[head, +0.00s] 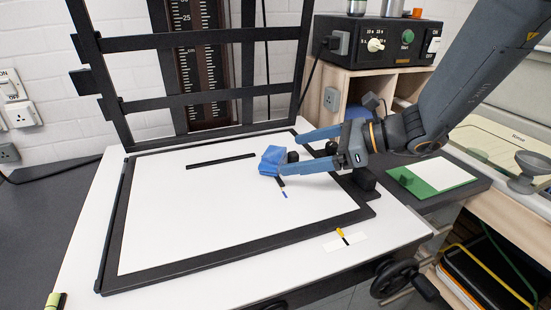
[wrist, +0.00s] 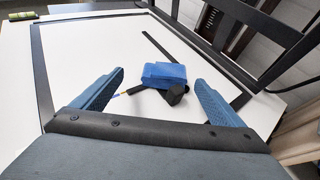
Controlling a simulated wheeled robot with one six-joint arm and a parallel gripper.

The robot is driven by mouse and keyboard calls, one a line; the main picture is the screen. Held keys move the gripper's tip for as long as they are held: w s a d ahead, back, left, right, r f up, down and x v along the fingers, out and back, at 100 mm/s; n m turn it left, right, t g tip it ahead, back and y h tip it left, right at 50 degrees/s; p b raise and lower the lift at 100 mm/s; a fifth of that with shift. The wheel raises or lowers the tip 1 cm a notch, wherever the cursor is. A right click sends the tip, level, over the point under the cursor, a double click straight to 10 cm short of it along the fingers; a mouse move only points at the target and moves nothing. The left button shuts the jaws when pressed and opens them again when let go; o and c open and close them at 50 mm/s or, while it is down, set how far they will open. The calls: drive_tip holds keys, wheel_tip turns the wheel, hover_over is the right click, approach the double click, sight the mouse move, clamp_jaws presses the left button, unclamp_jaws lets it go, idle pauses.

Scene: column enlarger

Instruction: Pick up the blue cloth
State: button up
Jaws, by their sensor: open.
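The blue cloth (head: 271,161) lies folded in a small block on the white board (head: 200,225), right of its middle. It also shows in the wrist view (wrist: 164,75), ahead of my fingers. My gripper (head: 291,152) is open, with one finger on the far side and one on the near side of the cloth's right end. In the wrist view my gripper's fingers (wrist: 158,92) stand apart, left and right of the cloth, with nothing held between them. A black knobbed piece (wrist: 175,93) sits between the fingers, beside the cloth. Whether a finger touches the cloth I cannot tell.
A black hinged frame (head: 200,98) stands raised behind the board. A black strip (head: 221,161) and a small brush-like item (head: 282,188) lie on the board. A control box (head: 376,40) stands at the back right. The board's left and front are clear.

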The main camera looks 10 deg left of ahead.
sight(282, 154)
drive_tip(key=shift+w+a+f, duration=0.15)
drive_tip(key=shift+w+a, duration=0.05)
drive_tip(key=shift+w, duration=0.35)
drive_tip(key=p+x, duration=0.2)
drive_tip(key=x, duration=0.5)
drive_tip(key=shift+a, duration=0.2)
drive_tip(key=c, duration=1.2)
wheel_tip(282, 154, up, 9)
drive_tip(key=shift+r+b, duration=0.1)
drive_tip(key=shift+b, duration=0.55)
drive_tip(key=shift+c, duration=0.2)
drive_tip(key=shift+r, duration=0.35)
